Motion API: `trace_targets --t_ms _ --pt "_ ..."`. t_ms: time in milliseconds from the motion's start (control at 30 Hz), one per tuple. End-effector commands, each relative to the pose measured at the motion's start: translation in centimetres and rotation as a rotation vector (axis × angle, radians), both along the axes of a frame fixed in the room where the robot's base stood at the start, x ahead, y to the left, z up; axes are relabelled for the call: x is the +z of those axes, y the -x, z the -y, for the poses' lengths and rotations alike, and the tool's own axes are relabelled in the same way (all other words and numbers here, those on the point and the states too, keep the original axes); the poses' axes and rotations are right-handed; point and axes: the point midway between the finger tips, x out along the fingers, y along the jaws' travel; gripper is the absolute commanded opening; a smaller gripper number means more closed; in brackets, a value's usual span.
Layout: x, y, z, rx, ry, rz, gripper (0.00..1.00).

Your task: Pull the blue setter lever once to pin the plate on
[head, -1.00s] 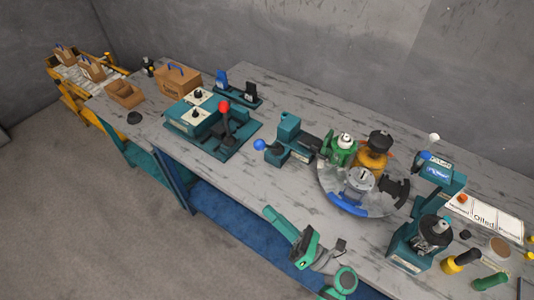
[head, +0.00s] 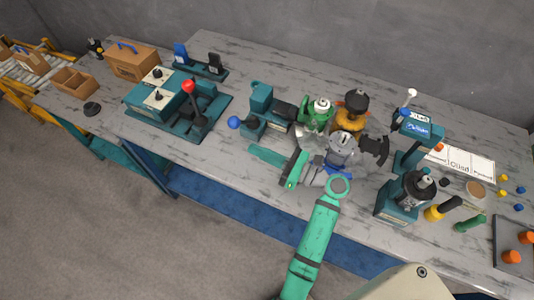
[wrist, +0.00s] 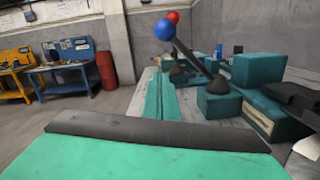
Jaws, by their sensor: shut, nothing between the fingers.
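The setter lever's blue ball (head: 234,122) sticks out to the left of a teal setter block (head: 262,98) on the workbench. In the wrist view the blue ball (wrist: 164,30) tops a dark rod that slants down right to a teal base (wrist: 218,104). My gripper (head: 253,150) is shut and empty, just right of and nearer than the ball, apart from it. In the wrist view its teal fingers (wrist: 161,78) lie together and point below the ball. Right of the setter, a round turntable carries a green unit (head: 316,117), an orange unit (head: 350,118) and a grey unit (head: 341,150). I cannot tell which part is the plate.
A red-knobbed lever (head: 188,87) stands on a teal console at left. A teal press (head: 405,195) stands at right, beside a labelled white board (head: 462,163). The bench's front left stretch is clear. Brown boxes (head: 132,58) sit at the far left.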

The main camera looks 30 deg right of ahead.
Motion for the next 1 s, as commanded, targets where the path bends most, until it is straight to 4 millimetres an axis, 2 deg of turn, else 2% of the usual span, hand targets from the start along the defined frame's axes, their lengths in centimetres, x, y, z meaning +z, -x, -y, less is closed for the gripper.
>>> trace_targets --t_ms 200,300,500,1000 --pt "0.4 -3.3 -2.9 0.011 0.000 0.001 0.00" --pt "2.1 -3.6 -2.5 0.009 0.002 0.003 0.00" --pt "3.8 -4.1 -2.3 0.009 0.001 0.002 0.00" --pt "4.2 -4.2 -2.2 0.008 -0.004 -0.002 0.00"
